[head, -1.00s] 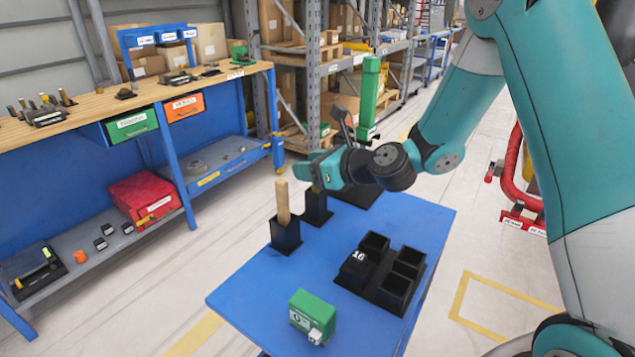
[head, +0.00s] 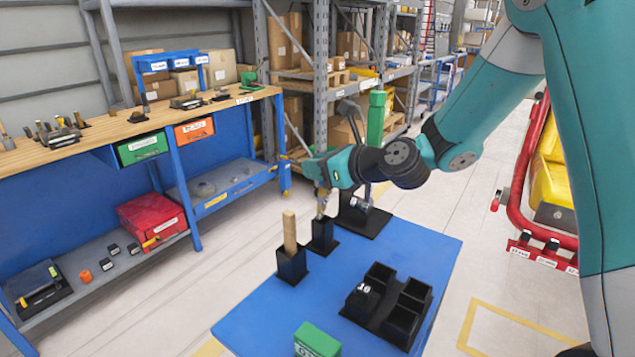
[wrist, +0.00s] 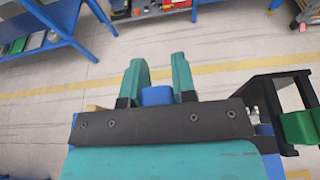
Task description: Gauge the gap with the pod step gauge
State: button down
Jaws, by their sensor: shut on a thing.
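My gripper (head: 320,196) is at the far left end of the blue table, above a small black holder (head: 322,236). In the wrist view my gripper (wrist: 157,78) has its two teal fingers around a blue piece (wrist: 157,96), which looks like the top of the step gauge. Its lower part is hidden in the wrist view. In the head view I cannot tell whether its lower end is still inside the holder. A green block (head: 317,342) with white lettering lies at the table's front, cut off by the frame. I cannot make out the gap itself.
A wooden rod (head: 289,230) stands in another black holder (head: 291,264) close by. A black tray (head: 407,318) with several cups holds a black block marked 10 (head: 364,300). Behind the gripper stands a green column (head: 376,118) on a black base (head: 365,220). The workbench (head: 150,115) is left.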

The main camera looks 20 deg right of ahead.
notch_tip(320, 180, up, 13)
jog(key=p, duration=0.2)
jog(key=shift+a, duration=0.1)
dwell(1.0)
